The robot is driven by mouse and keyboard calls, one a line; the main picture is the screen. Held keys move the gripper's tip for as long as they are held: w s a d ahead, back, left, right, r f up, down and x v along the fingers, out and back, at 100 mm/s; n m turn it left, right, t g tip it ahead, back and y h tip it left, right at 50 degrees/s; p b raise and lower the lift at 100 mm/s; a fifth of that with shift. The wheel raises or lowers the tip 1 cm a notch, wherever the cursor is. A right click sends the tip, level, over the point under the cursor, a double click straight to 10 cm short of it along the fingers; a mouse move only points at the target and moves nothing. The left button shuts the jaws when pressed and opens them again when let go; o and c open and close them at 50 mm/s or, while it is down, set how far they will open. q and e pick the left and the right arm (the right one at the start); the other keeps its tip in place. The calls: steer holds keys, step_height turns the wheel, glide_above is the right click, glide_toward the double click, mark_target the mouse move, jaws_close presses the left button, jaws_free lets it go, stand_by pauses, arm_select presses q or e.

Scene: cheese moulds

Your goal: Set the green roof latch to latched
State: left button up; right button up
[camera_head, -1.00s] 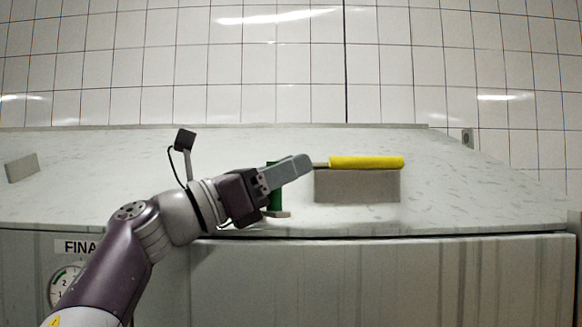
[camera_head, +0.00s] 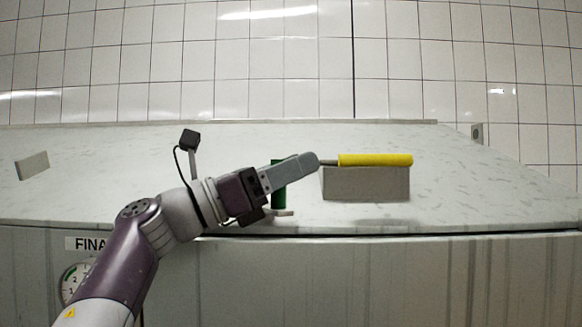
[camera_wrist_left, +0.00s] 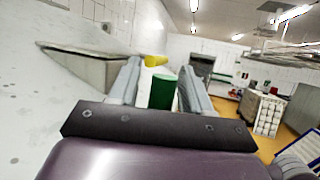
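The green latch handle (camera_head: 279,196) stands upright on the pale roof, with a light foot at its base. My left gripper (camera_head: 296,170) reaches across it from the left, and its grey finger hides the handle's middle in the head view. In the left wrist view the green handle (camera_wrist_left: 162,92) stands between the two spread fingers of my left gripper (camera_wrist_left: 160,88). A gap shows on the handle's left side; on the right the finger is very close, and I cannot tell if it touches. My right gripper is not in view.
A yellow bar handle (camera_head: 375,160) lies right of my gripper, above a grey block (camera_head: 366,184). It also shows in the wrist view (camera_wrist_left: 155,60). A small grey block (camera_head: 32,165) sits far left. The roof (camera_head: 470,190) is clear on the right. A tiled wall stands behind.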

arm_select(q)
steer(key=b+v, duration=0.4)
steer(key=v, duration=0.3)
steer(key=shift+a, duration=0.3)
